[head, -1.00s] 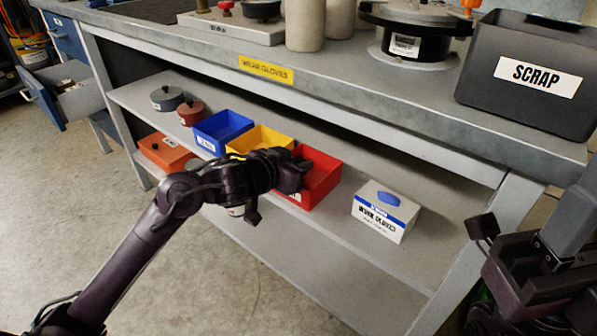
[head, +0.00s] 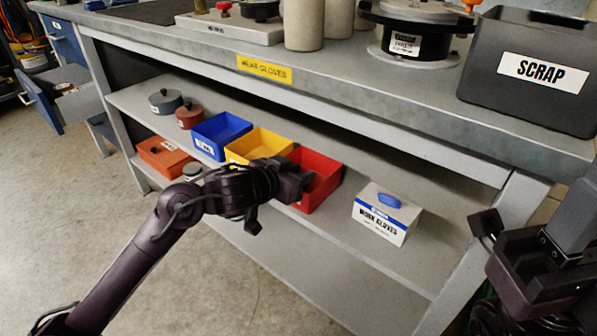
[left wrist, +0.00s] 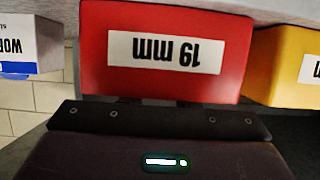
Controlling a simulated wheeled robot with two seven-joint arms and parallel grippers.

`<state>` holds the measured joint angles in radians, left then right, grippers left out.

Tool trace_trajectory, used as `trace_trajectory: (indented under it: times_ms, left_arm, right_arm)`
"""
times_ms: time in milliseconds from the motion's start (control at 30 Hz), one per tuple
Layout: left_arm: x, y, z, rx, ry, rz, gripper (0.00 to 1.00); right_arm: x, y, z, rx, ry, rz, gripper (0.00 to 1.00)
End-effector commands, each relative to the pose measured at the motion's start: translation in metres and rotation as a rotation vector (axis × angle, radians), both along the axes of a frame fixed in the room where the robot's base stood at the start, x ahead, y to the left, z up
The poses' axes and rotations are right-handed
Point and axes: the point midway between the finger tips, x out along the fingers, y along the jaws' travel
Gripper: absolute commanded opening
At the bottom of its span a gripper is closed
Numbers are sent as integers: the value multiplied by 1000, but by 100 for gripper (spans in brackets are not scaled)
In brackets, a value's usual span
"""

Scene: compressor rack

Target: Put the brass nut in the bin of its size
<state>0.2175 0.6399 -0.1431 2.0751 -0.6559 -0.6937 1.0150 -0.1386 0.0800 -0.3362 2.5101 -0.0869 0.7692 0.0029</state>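The red bin (head: 322,177) stands on the shelf under the bench, right of the yellow bin (head: 262,143) and the blue bin (head: 221,133). In the left wrist view the red bin (left wrist: 165,77) shows an upside-down "19 mm" label; the yellow bin's label (left wrist: 312,68) is cut off. My left gripper (head: 290,185) is just in front of the red bin and overlaps its front in the head view. Its fingertips are not clear. The brass nut is not visible in any view. My right gripper (head: 510,265) is at the right edge, away from the bins.
A work gloves box (head: 387,213) stands right of the red bin. An orange box (head: 163,157) and round lidded containers (head: 165,101) are to the left. The bench top (head: 330,68) overhangs the shelf, with a scrap bin (head: 528,75) on it.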

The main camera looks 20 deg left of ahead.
Motion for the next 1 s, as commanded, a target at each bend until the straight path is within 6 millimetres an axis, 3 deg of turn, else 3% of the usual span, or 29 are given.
trace_trajectory:
  times_ms: [333, 500, 667, 1000]
  left_arm:
    - [0, 0, 1, 0, -1, 0, 38]
    - [1, 0, 17, 1, -5, 0, 38]
    - [-27, 9, 27, 3, 2, 0, 38]
    - [-81, 28, 49, 2, 3, 0, 38]
  right_arm:
    - [0, 0, 1, 0, -1, 0, 38]
    - [-1, 0, 7, 2, -7, 2, 38]
    - [3, -3, 2, -1, 43, -3, 38]
    - [5, -3, 12, 2, 74, 1, 38]
